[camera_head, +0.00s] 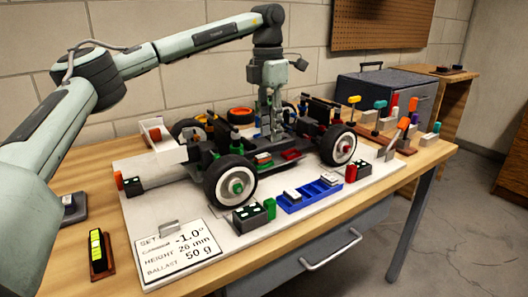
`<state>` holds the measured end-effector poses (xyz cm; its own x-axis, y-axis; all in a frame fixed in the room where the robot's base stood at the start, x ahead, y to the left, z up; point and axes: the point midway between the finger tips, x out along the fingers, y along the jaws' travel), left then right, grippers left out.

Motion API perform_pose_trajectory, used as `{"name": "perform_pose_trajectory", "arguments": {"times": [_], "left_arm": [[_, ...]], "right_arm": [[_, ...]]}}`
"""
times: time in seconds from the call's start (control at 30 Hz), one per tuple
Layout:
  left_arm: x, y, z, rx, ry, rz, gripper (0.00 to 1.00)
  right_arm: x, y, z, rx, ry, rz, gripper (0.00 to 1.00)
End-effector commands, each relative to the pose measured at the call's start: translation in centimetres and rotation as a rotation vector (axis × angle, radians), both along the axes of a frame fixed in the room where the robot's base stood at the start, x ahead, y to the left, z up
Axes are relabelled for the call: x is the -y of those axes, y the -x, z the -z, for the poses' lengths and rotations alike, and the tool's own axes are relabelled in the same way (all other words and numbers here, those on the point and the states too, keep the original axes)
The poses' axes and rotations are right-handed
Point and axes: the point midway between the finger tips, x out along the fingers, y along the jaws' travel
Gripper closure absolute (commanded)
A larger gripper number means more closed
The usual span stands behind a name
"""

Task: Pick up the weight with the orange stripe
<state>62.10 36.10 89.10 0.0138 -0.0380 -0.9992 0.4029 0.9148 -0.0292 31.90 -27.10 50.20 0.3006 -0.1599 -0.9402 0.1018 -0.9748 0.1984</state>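I cannot make out an orange stripe on any weight at this size. A blue tray (322,199) at the front of the white board holds small silver blocks (292,194) that look like weights. The RC car (240,160) stands on the board with its lid off and parts showing inside. My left gripper (277,132) points down over the middle of the car, behind the tray. Its fingertips are small and partly lost among car parts, so I cannot tell whether they are open or hold anything. My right gripper is not in view.
A setup card (183,250) stands at the board's front left. A yellow-green level (98,252) lies on the wooden table at left. A rack of colored-handled tools (395,130) stands at right, before a grey toolbox (375,88). Dark blocks (250,217) flank the tray.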

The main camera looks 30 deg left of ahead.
Motion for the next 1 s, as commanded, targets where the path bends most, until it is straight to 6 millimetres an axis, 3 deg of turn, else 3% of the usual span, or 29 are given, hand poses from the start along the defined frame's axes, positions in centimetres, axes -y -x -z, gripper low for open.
{"name": "perform_pose_trajectory", "arguments": {"times": [0.17,0.7,0.97,1.0], "left_arm": [[-1.8,0.8,0.0,-0.017,-0.043,-0.024,0.71],[-1.6,1.1,6.7,-0.016,-0.04,-0.023,0.71],[-1.5,1.1,6.9,-0.014,-0.038,-0.023,0.71],[-1.5,1.1,6.9,-0.014,-0.038,-0.023,0.76]], "right_arm": [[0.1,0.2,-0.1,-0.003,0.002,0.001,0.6],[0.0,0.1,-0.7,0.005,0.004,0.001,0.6],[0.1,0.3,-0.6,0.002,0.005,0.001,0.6],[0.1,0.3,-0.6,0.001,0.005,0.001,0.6]]}}
